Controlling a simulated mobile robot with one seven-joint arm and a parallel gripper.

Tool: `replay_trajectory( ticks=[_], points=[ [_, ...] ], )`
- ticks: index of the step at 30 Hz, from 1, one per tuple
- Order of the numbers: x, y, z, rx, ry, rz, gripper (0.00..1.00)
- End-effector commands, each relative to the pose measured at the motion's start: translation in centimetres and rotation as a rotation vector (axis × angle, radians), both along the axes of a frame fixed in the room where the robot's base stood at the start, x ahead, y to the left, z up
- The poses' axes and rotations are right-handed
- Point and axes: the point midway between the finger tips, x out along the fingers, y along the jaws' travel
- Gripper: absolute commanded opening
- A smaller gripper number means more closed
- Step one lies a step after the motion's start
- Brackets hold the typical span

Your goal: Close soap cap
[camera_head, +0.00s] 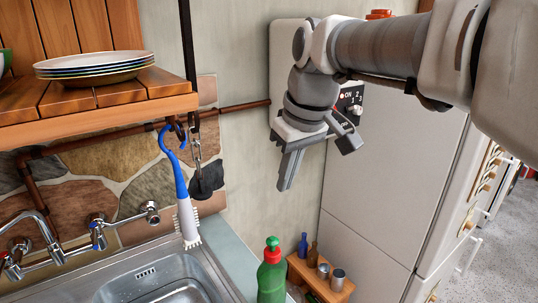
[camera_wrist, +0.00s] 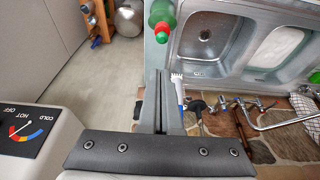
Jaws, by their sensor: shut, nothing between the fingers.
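The soap bottle is green (camera_head: 271,283) and stands upright at the bottom of the head view, beside the sink. It has a red collar and a green cap (camera_head: 272,242) on top. I cannot tell whether the cap is up or pressed down. In the wrist view the bottle (camera_wrist: 160,12) is at the top edge, with the cap (camera_wrist: 162,38) towards my gripper. My gripper (camera_head: 284,187) hangs in the air above the bottle, apart from it, in front of the wall heater. Its fingers are together and empty in the wrist view (camera_wrist: 160,75).
The metal sink (camera_head: 170,285) and taps lie at the left. A blue brush (camera_head: 184,205) hangs beneath the wooden shelf (camera_head: 100,105) holding plates. A white heater (camera_head: 285,75) is behind my arm. A small wooden rack (camera_head: 318,284) with bottles stands right of the soap.

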Motion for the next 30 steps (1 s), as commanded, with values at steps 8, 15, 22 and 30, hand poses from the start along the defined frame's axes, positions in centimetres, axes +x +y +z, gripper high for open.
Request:
replay_trajectory(
  ticks=[8,15,22,30],
  points=[
    [0.9,0.7,-4.0,-0.001,0.005,0.002,0.0],
    [2.1,1.4,-9.0,-0.002,0.006,0.0,0.0],
    [2.3,1.6,-12.3,0.0,0.003,-0.002,0.0],
    [2.3,1.6,-13.5,0.0,0.001,-0.001,0.0]
  ],
)
